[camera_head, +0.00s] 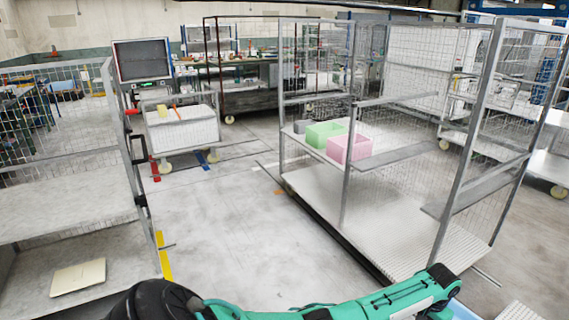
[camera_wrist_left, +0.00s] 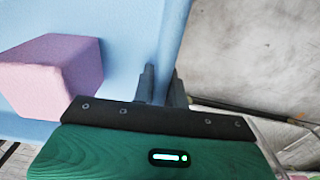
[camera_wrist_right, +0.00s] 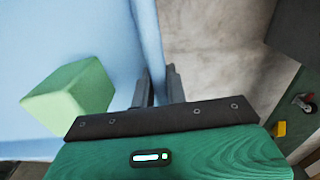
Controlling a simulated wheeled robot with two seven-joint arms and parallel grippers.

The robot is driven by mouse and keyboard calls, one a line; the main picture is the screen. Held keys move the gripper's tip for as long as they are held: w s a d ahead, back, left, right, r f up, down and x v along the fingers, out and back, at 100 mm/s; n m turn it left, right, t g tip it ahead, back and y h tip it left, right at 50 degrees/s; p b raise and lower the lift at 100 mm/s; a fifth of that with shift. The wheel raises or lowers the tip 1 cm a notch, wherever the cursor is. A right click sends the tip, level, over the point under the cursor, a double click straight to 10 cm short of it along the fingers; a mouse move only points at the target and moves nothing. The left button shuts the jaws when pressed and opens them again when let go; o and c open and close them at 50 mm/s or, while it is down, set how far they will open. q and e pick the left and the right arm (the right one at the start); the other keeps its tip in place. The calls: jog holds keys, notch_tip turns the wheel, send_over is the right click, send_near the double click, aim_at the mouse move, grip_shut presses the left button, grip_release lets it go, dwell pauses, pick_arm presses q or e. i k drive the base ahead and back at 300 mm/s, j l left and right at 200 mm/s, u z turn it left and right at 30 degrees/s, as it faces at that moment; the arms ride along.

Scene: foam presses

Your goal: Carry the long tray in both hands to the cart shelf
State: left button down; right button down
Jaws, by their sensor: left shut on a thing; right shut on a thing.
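The long tray is light blue. Its wall is between the fingers of my left gripper (camera_wrist_left: 162,85) in the left wrist view, where the tray (camera_wrist_left: 125,50) holds a pink block (camera_wrist_left: 52,72). My right gripper (camera_wrist_right: 160,88) is shut on the wall of the same-coloured tray (camera_wrist_right: 95,35) in the right wrist view, beside a green block (camera_wrist_right: 70,98). In the head view only a blue sliver, likely the tray (camera_head: 463,311), shows at the bottom; the grippers are out of sight. A mesh-sided cart (camera_head: 345,222) has a pale lower shelf and narrow upper ledges.
A green bin (camera_head: 320,134) and a pink bin (camera_head: 352,149) stand on the mesh cart. A mesh rack (camera_head: 60,213) at left holds a cream panel (camera_head: 78,277). A monitor (camera_head: 142,61) and a white wheeled cart (camera_head: 182,132) stand behind. Floor between is clear.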

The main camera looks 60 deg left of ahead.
aim_at(51, 206)
jog(key=u, duration=2.15)
jog(key=i+j+u, duration=0.15)
jog(key=u, duration=0.2)
jog(key=i+j+u, duration=0.35)
jog(key=i+j, duration=0.4)
jog(key=i, duration=0.15)
jog(key=i+j, duration=0.4)
jog(key=i, duration=0.15)
jog(key=i+j, duration=0.4)
jog(key=i, duration=0.2)
jog(key=i+j, duration=0.4)
jog(key=i, duration=0.15)
jog(key=i+j, duration=0.4)
jog(key=i, duration=0.15)
